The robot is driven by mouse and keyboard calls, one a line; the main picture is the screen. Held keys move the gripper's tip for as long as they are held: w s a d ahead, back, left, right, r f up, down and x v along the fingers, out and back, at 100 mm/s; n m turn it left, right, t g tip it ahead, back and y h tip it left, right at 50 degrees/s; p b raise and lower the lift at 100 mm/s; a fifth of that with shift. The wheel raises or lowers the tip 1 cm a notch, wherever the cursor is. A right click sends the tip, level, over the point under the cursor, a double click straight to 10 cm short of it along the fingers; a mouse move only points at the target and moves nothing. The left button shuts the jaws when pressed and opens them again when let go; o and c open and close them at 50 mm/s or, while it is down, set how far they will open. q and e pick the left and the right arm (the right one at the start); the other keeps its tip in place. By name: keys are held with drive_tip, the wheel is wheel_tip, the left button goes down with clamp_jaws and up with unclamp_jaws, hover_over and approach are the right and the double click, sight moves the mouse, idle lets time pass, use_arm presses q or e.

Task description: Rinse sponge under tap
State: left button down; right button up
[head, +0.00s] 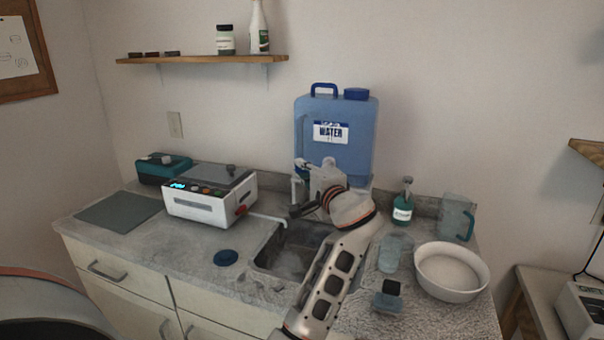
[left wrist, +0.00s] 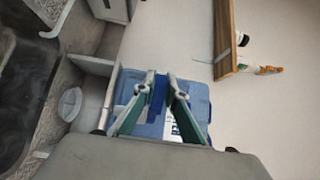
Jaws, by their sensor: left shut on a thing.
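A blue water container (head: 335,108) with a "WATER" label stands at the back of the counter, behind the sink (head: 268,258). My left gripper (head: 304,168) is at the front of the container's lower part. In the left wrist view its two green-padded fingers (left wrist: 160,82) are shut on a small blue part (left wrist: 157,97), which looks like the tap handle. The tap's spout is hidden by the gripper and arm. A small pale-blue block with a dark top (head: 388,300), possibly the sponge, lies on the counter right of my arm. My right gripper is out of view.
A white bowl (head: 450,289), clear cup (head: 395,254), green bottle (head: 403,208) and clear jug (head: 457,217) crowd the right side. A white device (head: 210,205) stands left of the sink, near a dark-blue disc (head: 226,257). The front left counter is clear.

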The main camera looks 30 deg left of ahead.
use_arm(q)
drive_tip(key=shift+s+d+f+n+g+y+b, duration=0.15)
drive_tip(key=shift+n+g+y+b, duration=0.25)
drive_tip(key=shift+g, duration=0.25)
drive_tip(key=shift+s+d+r+n+g+y+b, duration=0.15)
drive_tip(key=shift+n+g+y+b, duration=0.2)
drive_tip(key=shift+n+g, duration=0.25)
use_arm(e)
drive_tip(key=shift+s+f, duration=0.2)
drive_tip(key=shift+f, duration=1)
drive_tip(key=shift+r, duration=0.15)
use_arm(q)
drive_tip(key=c, duration=2)
unclamp_jaws()
drive_tip(key=shift+c, duration=0.2)
